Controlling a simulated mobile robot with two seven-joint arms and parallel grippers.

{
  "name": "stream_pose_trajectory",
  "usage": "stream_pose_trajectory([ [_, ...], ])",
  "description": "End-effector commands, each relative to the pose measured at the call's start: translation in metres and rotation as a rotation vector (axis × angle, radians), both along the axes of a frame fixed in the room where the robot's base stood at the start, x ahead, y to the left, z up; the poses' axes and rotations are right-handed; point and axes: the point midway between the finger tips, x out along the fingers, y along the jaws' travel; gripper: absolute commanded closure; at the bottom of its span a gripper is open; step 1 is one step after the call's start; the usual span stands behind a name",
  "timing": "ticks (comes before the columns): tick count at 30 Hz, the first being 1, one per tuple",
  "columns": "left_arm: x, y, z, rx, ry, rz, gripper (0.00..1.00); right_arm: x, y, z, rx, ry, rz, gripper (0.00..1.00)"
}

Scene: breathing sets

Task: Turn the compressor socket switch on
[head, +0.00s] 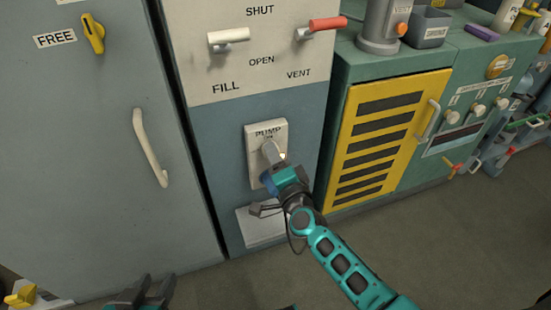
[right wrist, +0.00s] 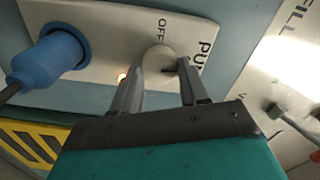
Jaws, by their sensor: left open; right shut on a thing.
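The compressor socket is a white plate (head: 252,165) labelled PUMP on the blue-grey cabinet front. It also shows in the right wrist view (right wrist: 105,22). A blue plug (right wrist: 45,58) sits in the plate. My right gripper (right wrist: 160,75) has its fingers on either side of the knob and is shut on it; the fingers partly hide the knob. My left gripper (head: 143,292) is open and empty at the bottom left, low in front of the cabinets.
Above the socket are a white lever (head: 228,38) and a red lever (head: 325,24), labelled FILL and VENT. A grey door with a handle (head: 150,147) is at left. A green unit with a yellow louvred panel (head: 380,135) stands right. The floor (head: 450,230) at right is clear.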

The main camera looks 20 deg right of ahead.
Motion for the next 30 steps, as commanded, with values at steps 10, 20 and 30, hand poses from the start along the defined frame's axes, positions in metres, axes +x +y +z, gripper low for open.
stream_pose_trajectory([
  [10,0.0007,-0.0023,-0.0017,-0.003,0.000,-0.004,0.57,-0.0005,0.0004,-0.0011,0.139,0.006,0.001,0.87],
  [20,0.0018,-0.0026,-0.0006,-0.006,-0.004,-0.003,0.57,-0.0005,0.0003,-0.0010,0.164,0.007,0.001,0.87],
  [30,0.0022,-0.0019,-0.0001,-0.005,-0.005,-0.001,0.57,-0.0004,0.0003,-0.0010,0.162,0.007,0.001,0.45],
])
